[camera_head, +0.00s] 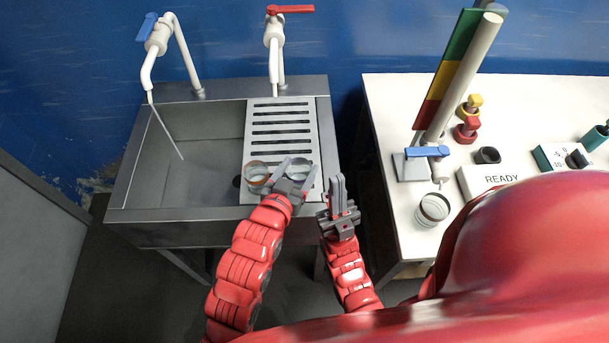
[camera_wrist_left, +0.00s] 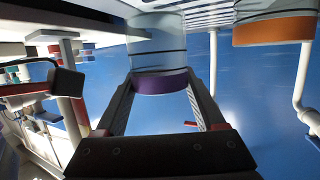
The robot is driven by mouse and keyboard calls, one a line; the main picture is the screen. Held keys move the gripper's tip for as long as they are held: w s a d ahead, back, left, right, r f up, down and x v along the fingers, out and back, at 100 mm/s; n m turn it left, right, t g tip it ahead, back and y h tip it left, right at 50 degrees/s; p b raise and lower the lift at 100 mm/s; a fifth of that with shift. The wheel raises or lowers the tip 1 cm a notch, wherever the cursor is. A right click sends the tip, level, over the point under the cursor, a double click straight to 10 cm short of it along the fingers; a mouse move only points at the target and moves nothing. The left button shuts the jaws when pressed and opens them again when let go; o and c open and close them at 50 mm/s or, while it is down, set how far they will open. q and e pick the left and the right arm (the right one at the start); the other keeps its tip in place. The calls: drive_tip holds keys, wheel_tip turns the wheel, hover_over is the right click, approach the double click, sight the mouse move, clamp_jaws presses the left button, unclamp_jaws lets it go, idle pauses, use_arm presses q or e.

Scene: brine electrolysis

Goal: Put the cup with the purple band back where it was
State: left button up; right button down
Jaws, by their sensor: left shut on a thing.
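The cup with the purple band (camera_wrist_left: 160,82) is clear with a purple ring at its rim. In the left wrist view, which is upside down, it sits between the fingers of my left gripper (camera_wrist_left: 163,100). In the head view my left gripper (camera_head: 293,170) is shut on this cup (camera_head: 301,170), over the slotted drain rack (camera_head: 252,130). Whether the cup's base touches the rack is unclear.
An orange-banded cup (camera_head: 257,171) stands close left of the held cup; it also shows in the left wrist view (camera_wrist_left: 272,30). A third cup (camera_head: 432,209) is on the white table (camera_head: 395,110). The sink basin (camera_head: 200,150) lies left of the rack. Taps rise behind.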

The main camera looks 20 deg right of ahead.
sight(304, 169)
use_arm(q)
drive_tip(key=shift+w+d+r+p, duration=0.15)
drive_tip(key=shift+w+d+p, duration=0.25)
drive_tip(key=shift+w+d, duration=0.6)
drive_tip(key=shift+d, duration=0.1)
wheel_tip(304, 169, down, 4)
drive_tip(key=shift+r+p, duration=0.1)
drive_tip(key=shift+p, duration=1.05)
drive_tip(key=o, duration=1.6)
drive_tip(key=shift+c, duration=0.2)
